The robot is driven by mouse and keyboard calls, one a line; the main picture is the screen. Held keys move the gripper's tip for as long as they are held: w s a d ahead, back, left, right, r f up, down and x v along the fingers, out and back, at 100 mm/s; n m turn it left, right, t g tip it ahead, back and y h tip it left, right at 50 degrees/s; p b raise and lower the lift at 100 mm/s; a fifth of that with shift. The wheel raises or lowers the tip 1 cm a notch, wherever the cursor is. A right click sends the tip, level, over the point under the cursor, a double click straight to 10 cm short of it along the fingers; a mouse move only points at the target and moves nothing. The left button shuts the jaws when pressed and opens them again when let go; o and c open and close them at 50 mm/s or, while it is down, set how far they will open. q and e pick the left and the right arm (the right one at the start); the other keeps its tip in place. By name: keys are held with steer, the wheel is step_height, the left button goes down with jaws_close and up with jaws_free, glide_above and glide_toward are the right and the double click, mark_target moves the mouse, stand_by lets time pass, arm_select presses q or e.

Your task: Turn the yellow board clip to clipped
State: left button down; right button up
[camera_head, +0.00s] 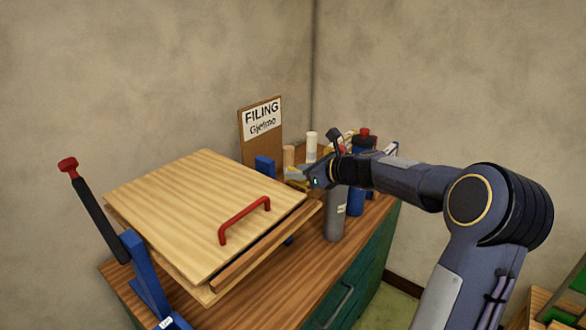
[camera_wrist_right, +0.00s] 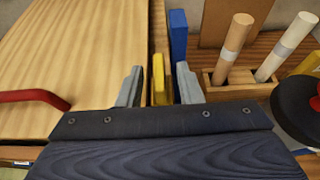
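In the right wrist view, the yellow board clip (camera_wrist_right: 158,78) is a narrow upright yellow piece beside the right edge of the wooden board (camera_wrist_right: 70,60). My right gripper (camera_wrist_right: 159,85) is open, with one grey finger on each side of the clip and a small gap on both sides. In the head view my right gripper (camera_head: 312,179) is at the far right corner of the board (camera_head: 205,205), and I cannot make out the clip clearly there. My left gripper is not in view.
A blue block (camera_wrist_right: 178,40) stands right behind the clip. A wooden holder with rolled tubes (camera_wrist_right: 232,48) is to its right. A red handle (camera_head: 244,220) rises from the board. A grey bottle (camera_head: 335,218) stands below my right forearm. A red-knobbed lever (camera_head: 92,210) stands left.

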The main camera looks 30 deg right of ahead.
steer(key=shift+x, duration=0.95)
steer(key=shift+c, duration=0.4)
jaws_close()
